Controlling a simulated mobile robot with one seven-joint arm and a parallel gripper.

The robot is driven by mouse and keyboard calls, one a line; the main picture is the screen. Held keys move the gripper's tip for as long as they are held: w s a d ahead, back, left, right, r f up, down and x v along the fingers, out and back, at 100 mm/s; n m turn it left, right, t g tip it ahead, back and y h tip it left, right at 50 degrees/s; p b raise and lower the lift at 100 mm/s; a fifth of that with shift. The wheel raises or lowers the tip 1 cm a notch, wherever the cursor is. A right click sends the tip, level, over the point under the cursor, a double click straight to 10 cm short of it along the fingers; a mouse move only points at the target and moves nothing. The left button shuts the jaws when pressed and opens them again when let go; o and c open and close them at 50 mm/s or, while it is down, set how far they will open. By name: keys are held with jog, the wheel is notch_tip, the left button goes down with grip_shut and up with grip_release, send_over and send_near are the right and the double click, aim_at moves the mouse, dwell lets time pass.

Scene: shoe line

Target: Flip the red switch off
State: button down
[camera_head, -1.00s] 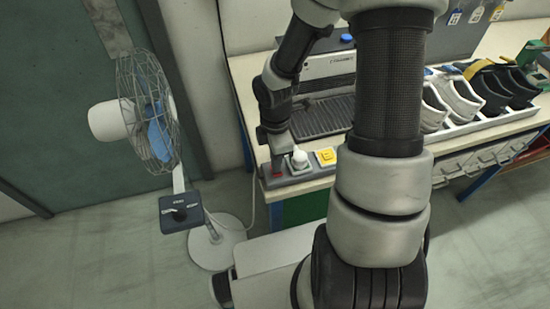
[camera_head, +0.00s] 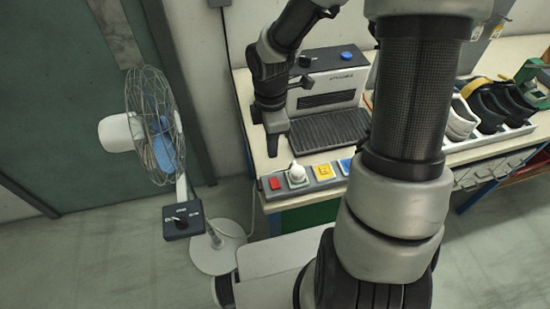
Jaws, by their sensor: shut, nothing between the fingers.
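The red switch (camera_head: 275,184) sits at the left end of a grey power strip (camera_head: 312,184) along the front edge of the workbench. It is in plain view, but its on or off position is too small to tell. My gripper (camera_head: 272,154) is shut and empty, pointing down. It is a little behind and above the red switch in the picture, apart from it.
A machine with a dark ribbed tray (camera_head: 318,132) stands behind. A fan (camera_head: 156,140) stands left of the bench. Shoes (camera_head: 490,105) are at right.

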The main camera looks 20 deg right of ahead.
jog(key=r, duration=0.2)
jog(key=shift+w+r, duration=0.25)
jog(key=shift+r, duration=0.05)
dwell(0.3)
jog(key=s+d+r+m+t, duration=0.1)
jog(key=s+r+m+t, duration=0.2)
jog(key=s+r+m, duration=0.3)
jog(key=s+d+r+m+t, duration=0.1)
jog(key=s+r+m+t, duration=0.2)
jog(key=s+r+m, duration=0.4)
notch_tip(320, 180, up, 9)
jog(key=m, duration=0.5)
